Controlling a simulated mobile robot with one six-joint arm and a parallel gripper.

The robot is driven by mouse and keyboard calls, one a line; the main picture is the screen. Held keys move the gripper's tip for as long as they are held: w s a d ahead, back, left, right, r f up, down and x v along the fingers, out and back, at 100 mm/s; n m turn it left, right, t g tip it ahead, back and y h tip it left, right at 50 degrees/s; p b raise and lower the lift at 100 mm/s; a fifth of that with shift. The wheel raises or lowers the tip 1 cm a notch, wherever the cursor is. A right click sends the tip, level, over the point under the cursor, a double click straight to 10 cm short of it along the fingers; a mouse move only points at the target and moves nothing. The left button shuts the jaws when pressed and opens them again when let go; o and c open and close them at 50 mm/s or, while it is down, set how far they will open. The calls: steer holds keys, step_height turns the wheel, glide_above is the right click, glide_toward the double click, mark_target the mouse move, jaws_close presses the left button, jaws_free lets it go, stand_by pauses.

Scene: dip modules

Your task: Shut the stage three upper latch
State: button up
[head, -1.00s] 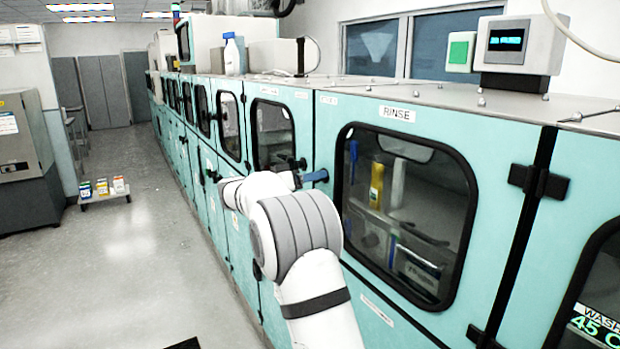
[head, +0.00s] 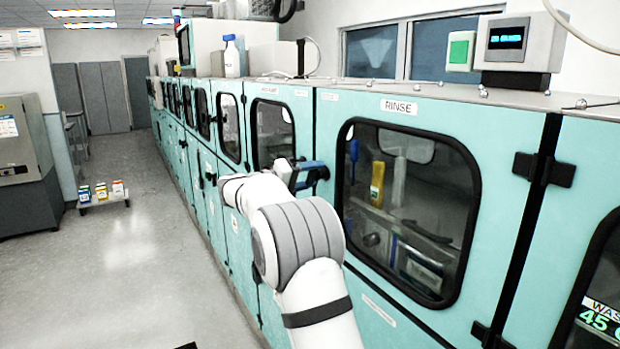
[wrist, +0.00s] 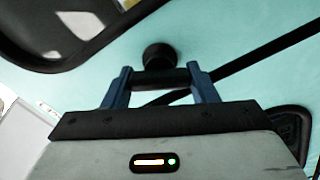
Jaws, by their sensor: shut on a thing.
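The latch (wrist: 158,57) is a black round knob with a black grip bar, on the teal cabinet front in the wrist view. My gripper (wrist: 160,80) has its two blue fingers at the ends of the bar and is shut on the latch. In the head view my gripper (head: 308,175) is at the upper left of the door labelled RINSE (head: 398,107), near its seam with the neighbouring door. My arm and gripper mostly hide the latch there. Whether it is fully turned cannot be told.
A low cart (head: 104,203) with small boxes stands on the floor at left. The aisle floor (head: 130,270) is mostly clear.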

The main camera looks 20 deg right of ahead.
steer(key=n+p, duration=0.1)
steer(key=n, duration=0.4)
steer(key=shift+f+n, duration=0.1)
steer(key=shift+n, duration=0.2)
stand_by(0.4)
steer(key=o, duration=1)
steer(key=shift+a, duration=0.15)
steer(key=a+b, duration=0.1)
steer(key=a, duration=0.2)
steer(key=s+a, duration=0.1)
steer(key=a, duration=0.3)
steer(key=shift+s+a+b, duration=0.2)
steer(key=shift+a+b, duration=0.05)
steer(key=shift+b, duration=0.15)
